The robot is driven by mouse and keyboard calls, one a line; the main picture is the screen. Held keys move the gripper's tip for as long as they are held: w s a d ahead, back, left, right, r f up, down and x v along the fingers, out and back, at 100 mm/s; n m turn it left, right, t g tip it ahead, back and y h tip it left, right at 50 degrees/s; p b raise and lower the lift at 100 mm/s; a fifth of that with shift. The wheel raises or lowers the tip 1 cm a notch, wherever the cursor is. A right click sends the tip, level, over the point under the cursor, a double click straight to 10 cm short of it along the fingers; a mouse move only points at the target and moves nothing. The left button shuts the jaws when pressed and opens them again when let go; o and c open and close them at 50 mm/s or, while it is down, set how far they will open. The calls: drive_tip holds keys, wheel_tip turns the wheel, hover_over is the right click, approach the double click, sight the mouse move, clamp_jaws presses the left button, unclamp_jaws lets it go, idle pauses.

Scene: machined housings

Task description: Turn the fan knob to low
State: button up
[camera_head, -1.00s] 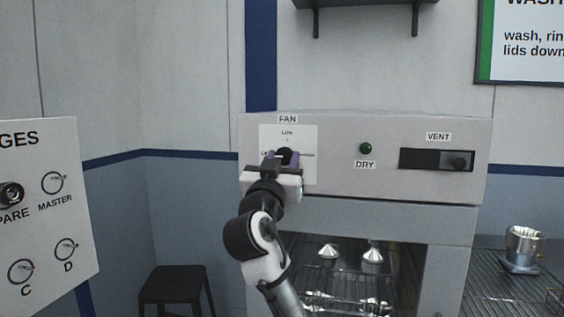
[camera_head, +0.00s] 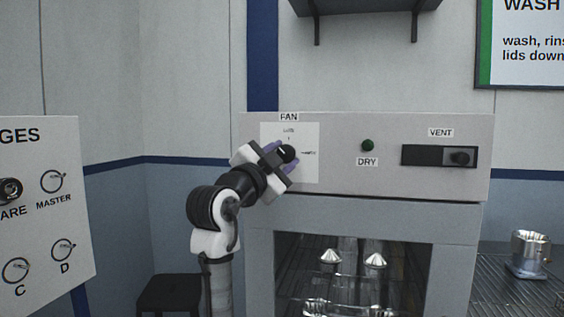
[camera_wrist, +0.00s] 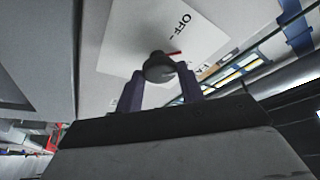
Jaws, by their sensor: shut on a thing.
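The fan knob (camera_head: 288,152) is a small dark round knob on a white card (camera_head: 308,171) under the FAN label on the grey panel. My gripper (camera_head: 281,157) is tilted, its purple fingers on either side of the knob and shut on it. In the wrist view the knob (camera_wrist: 159,68) sits between the fingertips (camera_wrist: 160,78). Its red pointer (camera_wrist: 174,53) points to the right and slightly up, away from the OFF mark (camera_wrist: 181,25). The LOW mark (camera_head: 288,130) is above the knob in the head view. Exact alignment with LOW cannot be told.
Below is an open cabinet with metal parts (camera_head: 375,260).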

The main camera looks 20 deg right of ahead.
drive_tip(key=m+g, duration=0.1)
drive_tip(key=m, duration=0.1)
drive_tip(key=m+g, duration=0.1)
drive_tip(key=m, duration=0.2)
drive_tip(key=shift+a+r+p, duration=0.1)
drive_tip(key=shift+r+p, duration=0.05)
drive_tip(key=shift+p, duration=0.2)
drive_tip(key=shift+m+g+y+p, duration=0.6)
drive_tip(key=shift+m+g+y, duration=0.1)
drive_tip(key=shift+m, duration=1.4)
drive_tip(key=o, duration=1)
drive_tip(key=b+v, duration=0.4)
drive_tip(key=v, duration=0.9)
drive_tip(key=shift+s+a, duration=0.25)
drive_tip(key=shift+s, duration=0.05)
